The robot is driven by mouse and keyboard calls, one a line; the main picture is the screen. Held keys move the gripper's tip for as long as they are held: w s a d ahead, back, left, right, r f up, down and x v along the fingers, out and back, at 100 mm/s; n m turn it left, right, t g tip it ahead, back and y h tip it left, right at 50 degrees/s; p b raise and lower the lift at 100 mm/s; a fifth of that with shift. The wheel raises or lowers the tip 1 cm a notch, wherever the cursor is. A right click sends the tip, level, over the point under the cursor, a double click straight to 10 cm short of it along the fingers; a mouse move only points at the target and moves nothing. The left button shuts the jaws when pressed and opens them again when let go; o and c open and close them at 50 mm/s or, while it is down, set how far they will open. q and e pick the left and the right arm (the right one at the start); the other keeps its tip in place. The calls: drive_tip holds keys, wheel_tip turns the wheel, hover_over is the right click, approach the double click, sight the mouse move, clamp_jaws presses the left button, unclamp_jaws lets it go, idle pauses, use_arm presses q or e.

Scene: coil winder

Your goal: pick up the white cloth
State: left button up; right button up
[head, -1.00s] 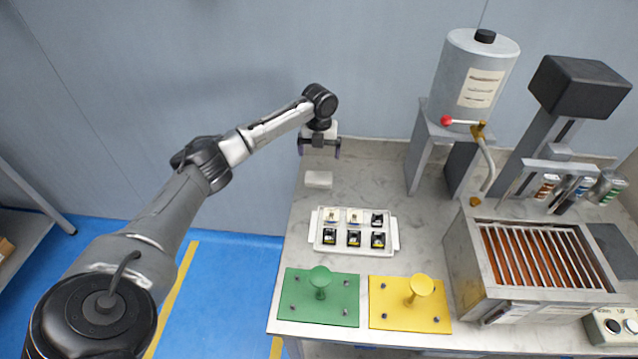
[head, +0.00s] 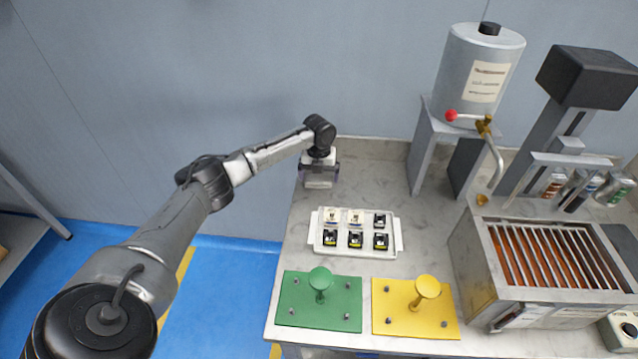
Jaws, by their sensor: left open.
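The white cloth (head: 319,184) is a small folded pad lying on the marble bench top near its back left edge. My left gripper (head: 319,180) points down right over it, with its fingers open at the two sides of the cloth. The gripper hides the back part of the cloth. Whether the fingers touch it cannot be told. My right gripper is not in view.
A white tray (head: 398,236) with several small parts stands in front of the cloth. A green plate (head: 300,310) and a yellow plate (head: 400,315), each with a knob, lie at the front. A tank (head: 478,75) and a slatted metal box (head: 480,290) stand right.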

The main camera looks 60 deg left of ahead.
sight(321, 176)
use_arm(q)
drive_tip(key=shift+f, duration=0.25)
drive_tip(key=c, duration=0.6)
drive_tip(key=shift+r, duration=0.15)
drive_tip(key=shift+r+p, duration=0.4)
drive_tip(key=shift+r, duration=0.2)
drive_tip(key=r, duration=0.1)
drive_tip(key=r+p, duration=0.1)
drive_tip(key=r, duration=0.1)
drive_tip(key=shift+w+d+r, duration=0.1)
drive_tip(key=shift+w+r, duration=0.05)
drive_tip(key=shift+w, duration=0.2)
drive_tip(key=shift+w+d+r+p, duration=0.15)
drive_tip(key=shift+w+d+r, duration=0.15)
drive_tip(key=shift+w+r, duration=1.15)
drive_tip(key=shift+w+d+r+p, duration=0.25)
drive_tip(key=shift+w+r, duration=0.35)
drive_tip(key=shift+w, duration=1.55)
drive_tip(key=shift+w+d+r+p, duration=0.1)
drive_tip(key=shift+w+d+r, duration=0.2)
drive_tip(key=shift+w+r, duration=1.15)
drive_tip(key=shift+w+f, duration=0.4)
